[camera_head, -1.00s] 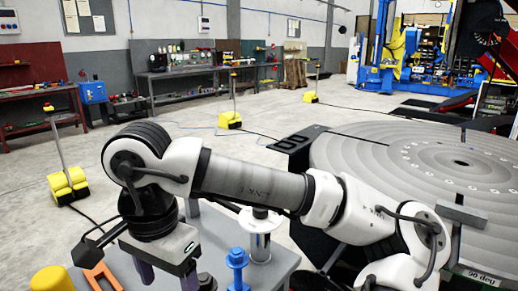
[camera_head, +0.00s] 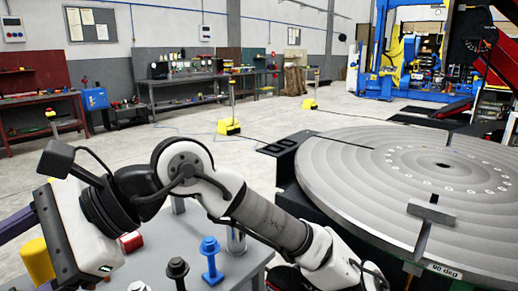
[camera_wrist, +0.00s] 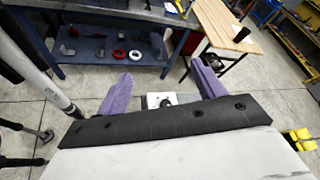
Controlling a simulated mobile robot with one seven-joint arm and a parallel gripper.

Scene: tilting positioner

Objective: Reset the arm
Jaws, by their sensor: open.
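My gripper (camera_wrist: 160,70) is open in the wrist view. Its two purple fingers stand well apart, with nothing held between them. In the head view my gripper (camera_head: 15,225) is at the far left, turned sideways so that its purple fingers point left and run to the picture's edge. The white and black wrist body is beside it, above the left part of the grey table. My arm reaches from there across the table to the lower right, its elbow raised.
The large round turntable (camera_head: 350,180) is at right. Wall benches (camera_head: 205,82) stand behind. The wrist view shows a blue bench (camera_wrist: 85,72) and a wooden-topped table (camera_wrist: 226,28).

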